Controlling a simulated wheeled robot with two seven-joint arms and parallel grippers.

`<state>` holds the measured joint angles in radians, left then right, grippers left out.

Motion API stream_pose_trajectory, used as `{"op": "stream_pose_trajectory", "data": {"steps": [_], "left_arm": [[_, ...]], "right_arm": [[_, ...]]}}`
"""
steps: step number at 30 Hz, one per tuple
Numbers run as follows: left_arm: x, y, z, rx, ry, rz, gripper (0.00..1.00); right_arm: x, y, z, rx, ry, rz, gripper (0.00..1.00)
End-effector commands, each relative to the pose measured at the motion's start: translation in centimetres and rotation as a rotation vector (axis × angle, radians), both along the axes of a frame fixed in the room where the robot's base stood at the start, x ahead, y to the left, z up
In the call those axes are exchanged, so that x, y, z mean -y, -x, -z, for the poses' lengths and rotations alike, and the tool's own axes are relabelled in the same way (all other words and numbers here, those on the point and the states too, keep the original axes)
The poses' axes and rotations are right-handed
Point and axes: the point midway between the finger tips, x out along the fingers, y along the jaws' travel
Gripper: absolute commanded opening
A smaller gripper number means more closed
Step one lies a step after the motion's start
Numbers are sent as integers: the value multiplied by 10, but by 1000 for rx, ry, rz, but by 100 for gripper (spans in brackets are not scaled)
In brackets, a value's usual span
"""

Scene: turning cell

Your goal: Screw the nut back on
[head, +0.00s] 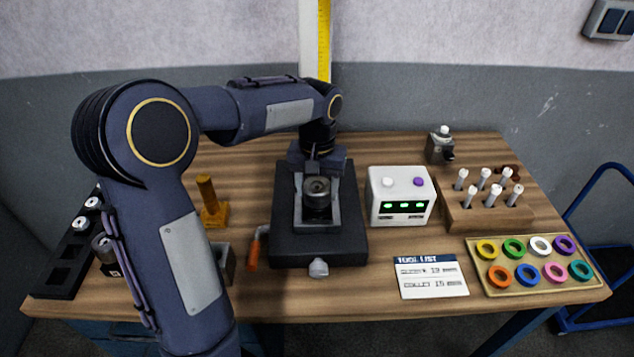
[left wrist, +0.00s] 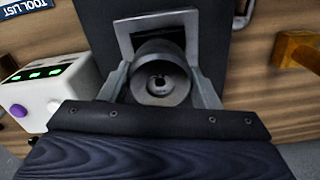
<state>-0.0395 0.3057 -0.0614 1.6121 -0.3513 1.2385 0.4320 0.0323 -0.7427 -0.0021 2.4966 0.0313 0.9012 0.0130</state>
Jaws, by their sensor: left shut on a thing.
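A round, dark grey metal nut (head: 317,186) with a hole in its middle sits over the black fixture (head: 345,235) in the centre of the bench. My left gripper (head: 317,197) comes down from the far side and is shut on it, one finger on each side. In the left wrist view the nut (left wrist: 161,80) shows end-on between the two grey fingers of the left gripper (left wrist: 161,88). What lies under the nut is hidden, so I cannot tell whether it is seated on a thread. My right gripper is not in view.
A white box with green lights (head: 400,196) stands close right of the fixture. An orange-handled tool (head: 253,254) and a yellow-brown post (head: 208,197) are to its left. A wooden block with white-topped pins (head: 490,215), a ring tray (head: 490,290) and a tool list card (head: 430,277) lie right.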

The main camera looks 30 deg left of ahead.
Motion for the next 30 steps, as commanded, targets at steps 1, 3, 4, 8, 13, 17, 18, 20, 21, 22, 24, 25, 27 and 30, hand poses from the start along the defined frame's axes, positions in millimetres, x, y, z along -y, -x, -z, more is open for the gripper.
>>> {"op": "stream_pose_trajectory", "data": {"steps": [1,3,4,8,13,17,18,20,21,22,24,25,27,30], "left_arm": [[0,0,-3,-1,0,54,30],[0,0,-2,-1,1,144,30],[0,0,-2,-1,1,177,30],[0,0,-1,0,0,253,30],[0,0,-1,1,0,254,57],[0,0,-1,1,0,252,74],[0,0,0,1,0,252,80],[0,0,0,1,0,251,81],[0,0,0,1,0,251,81],[0,0,0,1,0,251,81],[0,0,0,1,0,251,81],[0,0,0,1,0,251,81],[0,0,-1,2,0,250,81],[0,-1,-10,4,0,250,81]], "right_arm": [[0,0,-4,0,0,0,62],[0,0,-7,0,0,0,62],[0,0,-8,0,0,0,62],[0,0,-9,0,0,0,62],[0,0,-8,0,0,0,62],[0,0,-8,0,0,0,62],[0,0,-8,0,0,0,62],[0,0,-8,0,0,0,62],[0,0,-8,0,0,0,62],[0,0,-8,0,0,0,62],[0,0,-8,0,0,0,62],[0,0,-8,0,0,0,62],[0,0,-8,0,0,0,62],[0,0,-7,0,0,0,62]]}}
